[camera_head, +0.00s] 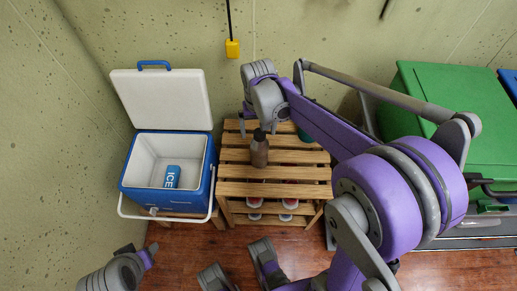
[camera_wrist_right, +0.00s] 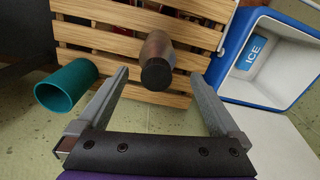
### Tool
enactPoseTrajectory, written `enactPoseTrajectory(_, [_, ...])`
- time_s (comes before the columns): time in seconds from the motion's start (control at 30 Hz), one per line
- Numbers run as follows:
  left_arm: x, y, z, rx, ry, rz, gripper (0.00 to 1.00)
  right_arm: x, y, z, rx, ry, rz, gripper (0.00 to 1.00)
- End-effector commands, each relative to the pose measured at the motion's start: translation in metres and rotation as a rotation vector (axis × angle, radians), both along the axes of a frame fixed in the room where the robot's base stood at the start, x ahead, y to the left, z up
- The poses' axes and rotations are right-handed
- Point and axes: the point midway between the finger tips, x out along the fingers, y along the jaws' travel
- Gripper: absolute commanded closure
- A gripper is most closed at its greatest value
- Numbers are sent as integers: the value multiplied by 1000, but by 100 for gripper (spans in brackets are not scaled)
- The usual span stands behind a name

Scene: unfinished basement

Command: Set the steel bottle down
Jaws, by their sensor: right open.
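In the right wrist view the bottle (camera_wrist_right: 157,48) shows cap-first between the spread fingers, with a gap on each side. My right gripper (camera_head: 258,125) is open just behind and above the bottle; it also shows in the right wrist view (camera_wrist_right: 160,75). The bottle's base is hidden in the wrist view.
A teal cup (camera_wrist_right: 66,88) is beside the bottle, largely hidden by my arm in the head view. An open cooler (camera_head: 203,172) with a blue ICE pack (camera_head: 172,177) stands left of the table. A green bin (camera_head: 442,83) stands right. Front slats are clear.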

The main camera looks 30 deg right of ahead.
Motion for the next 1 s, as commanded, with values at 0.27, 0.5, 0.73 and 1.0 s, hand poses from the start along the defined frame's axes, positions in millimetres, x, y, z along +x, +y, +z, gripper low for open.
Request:
enactPoseTrajectory(0.27, [0,0,-8,0,3,0,50,0,-1,-26,0,0,0,0])
enactPoseTrajectory(0.5, [1,0,-21,0,7,0,50,0,-4,-62,0,-1,0,0])
enactPoseTrajectory(0.73, [1,0,-22,0,8,0,50,-1,-4,-68,0,-1,0,0])
enactPoseTrajectory(1.0, [1,0,-22,0,8,0,50,-1,-4,-68,0,-1,1,29])
